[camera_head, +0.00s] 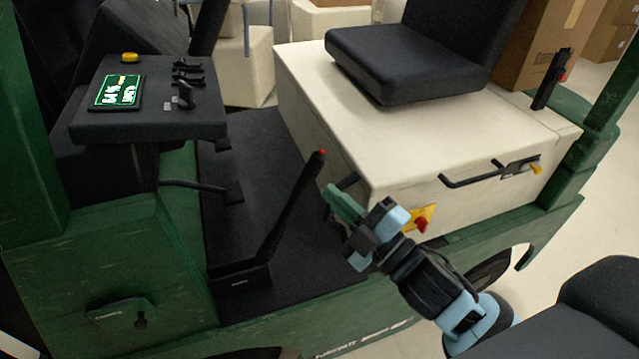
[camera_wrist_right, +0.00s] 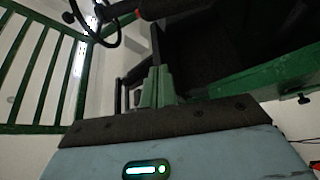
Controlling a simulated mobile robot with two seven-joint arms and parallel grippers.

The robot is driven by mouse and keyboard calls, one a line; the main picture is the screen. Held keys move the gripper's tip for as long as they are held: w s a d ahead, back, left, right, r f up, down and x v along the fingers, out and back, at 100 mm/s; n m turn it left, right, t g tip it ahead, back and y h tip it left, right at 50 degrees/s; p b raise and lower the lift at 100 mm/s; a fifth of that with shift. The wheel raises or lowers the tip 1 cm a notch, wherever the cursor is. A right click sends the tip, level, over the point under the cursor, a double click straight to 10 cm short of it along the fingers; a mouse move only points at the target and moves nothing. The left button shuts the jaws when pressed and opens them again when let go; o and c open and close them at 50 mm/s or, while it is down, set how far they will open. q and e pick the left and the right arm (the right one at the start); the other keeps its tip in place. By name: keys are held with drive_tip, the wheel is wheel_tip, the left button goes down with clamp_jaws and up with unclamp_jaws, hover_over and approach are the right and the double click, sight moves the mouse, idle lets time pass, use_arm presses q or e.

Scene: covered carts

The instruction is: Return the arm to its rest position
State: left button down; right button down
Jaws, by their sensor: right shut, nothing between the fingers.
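My right arm comes in from the lower right in the head view. Its right gripper (camera_head: 338,200) has green fingers that are shut and empty. The fingertips are just right of a black lever (camera_head: 287,215) with a red tip, which stands tilted on the vehicle's floor. I cannot tell whether they touch it. In the right wrist view the green fingers (camera_wrist_right: 156,86) are together, pointing up toward the dark cab. My left gripper is not in view.
A green vehicle (camera_head: 110,265) fills the left, with a black console (camera_head: 150,115) and a lit display. A cream seat box (camera_head: 440,140) with a black seat (camera_head: 425,60) stands behind my gripper. A red knob (camera_head: 421,224) is close to my wrist. Cardboard boxes (camera_head: 545,45) stand behind.

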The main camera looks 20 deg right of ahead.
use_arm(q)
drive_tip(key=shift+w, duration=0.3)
use_arm(e)
drive_tip(key=shift+s+d+f, duration=0.1)
drive_tip(key=shift+s+d, duration=0.2)
drive_tip(key=shift+s, duration=0.2)
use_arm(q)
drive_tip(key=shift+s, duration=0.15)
